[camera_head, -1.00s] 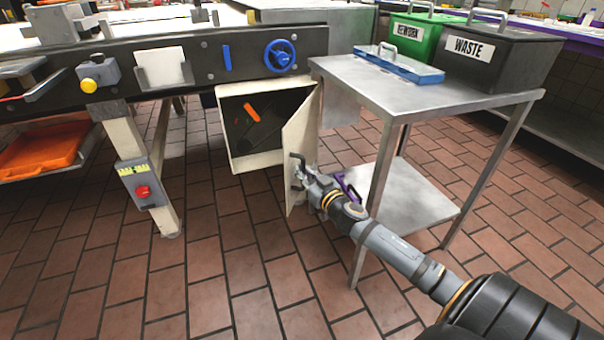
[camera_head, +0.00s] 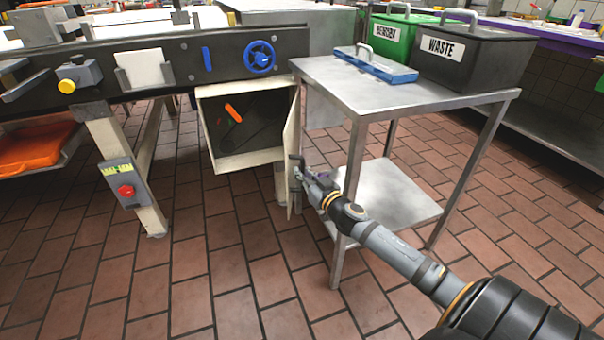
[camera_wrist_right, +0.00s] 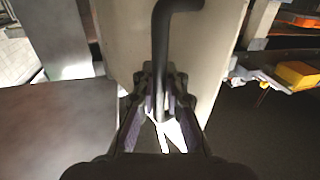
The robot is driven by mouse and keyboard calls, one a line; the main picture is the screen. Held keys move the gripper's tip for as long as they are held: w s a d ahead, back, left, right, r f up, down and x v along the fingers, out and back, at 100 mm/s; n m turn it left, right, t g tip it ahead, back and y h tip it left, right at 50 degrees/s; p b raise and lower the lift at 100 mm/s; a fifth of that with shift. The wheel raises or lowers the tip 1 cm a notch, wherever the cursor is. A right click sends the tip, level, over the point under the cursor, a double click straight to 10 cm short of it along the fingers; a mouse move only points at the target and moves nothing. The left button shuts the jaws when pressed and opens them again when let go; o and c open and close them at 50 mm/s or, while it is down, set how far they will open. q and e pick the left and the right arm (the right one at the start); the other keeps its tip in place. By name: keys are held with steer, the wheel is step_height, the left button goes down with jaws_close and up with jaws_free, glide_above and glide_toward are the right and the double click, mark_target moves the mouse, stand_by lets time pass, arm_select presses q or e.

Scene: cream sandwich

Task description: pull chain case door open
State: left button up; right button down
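The cream chain case (camera_head: 240,162) hangs under the dark machine rail, with its front uncovered and an orange-handled part (camera_head: 233,113) inside. Its door (camera_head: 291,135) stands swung out on the right side, seen nearly edge-on. The black door handle (camera_head: 296,160) is on the door's outer face. My right gripper (camera_head: 301,180) is at that handle. In the right wrist view, the handle (camera_wrist_right: 163,50) runs down between the fingers of my right gripper (camera_wrist_right: 164,82), which look closed around it, with the cream door (camera_wrist_right: 215,50) behind. My left gripper is not in view.
A steel table (camera_head: 400,90) stands just right of the door, its leg close to my right arm. The tiled floor before the case is clear.

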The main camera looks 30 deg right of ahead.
steer(key=c, duration=1.5)
jaws_free()
steer(key=shift+s+a, duration=0.15)
steer(key=shift+s, duration=0.05)
steer(key=shift+o, duration=0.6)
steer(key=shift+w, duration=0.1)
steer(key=s, duration=0.7)
steer(key=shift+s, duration=0.3)
steer(key=shift+c, duration=0.4)
